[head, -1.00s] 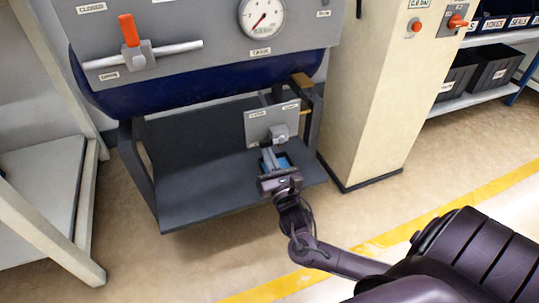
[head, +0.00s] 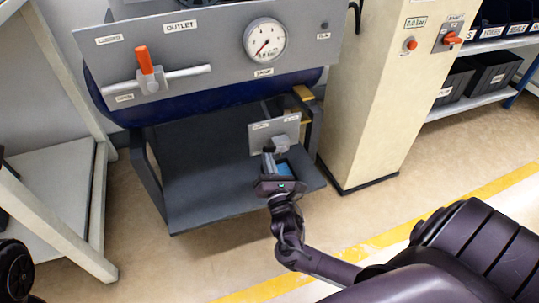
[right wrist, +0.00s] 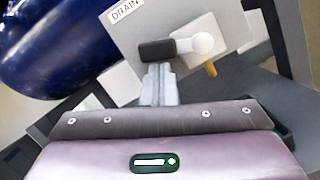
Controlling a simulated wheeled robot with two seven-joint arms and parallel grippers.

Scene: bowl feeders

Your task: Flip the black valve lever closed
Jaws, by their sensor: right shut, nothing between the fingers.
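The black valve lever (right wrist: 157,50) shows in the right wrist view. It points left from a pale round pivot (right wrist: 203,43) on a grey plate with a DRAIN label (right wrist: 125,10). In the head view this small plate (head: 262,138) stands low under the tank; the lever is hard to make out there. My right gripper (head: 267,152) is shut and empty. Its fingertips (right wrist: 158,67) are just below the lever in the right wrist view; whether they touch it I cannot tell. My left gripper is not in view.
An upper panel (head: 205,52) carries a gauge (head: 265,40) and an orange-handled outlet valve (head: 144,60). The blue tank (head: 190,100) hangs above a dark shelf (head: 195,185). A beige cabinet (head: 370,110) stands right of it, a pale bench (head: 60,190) left. Floor is open in front.

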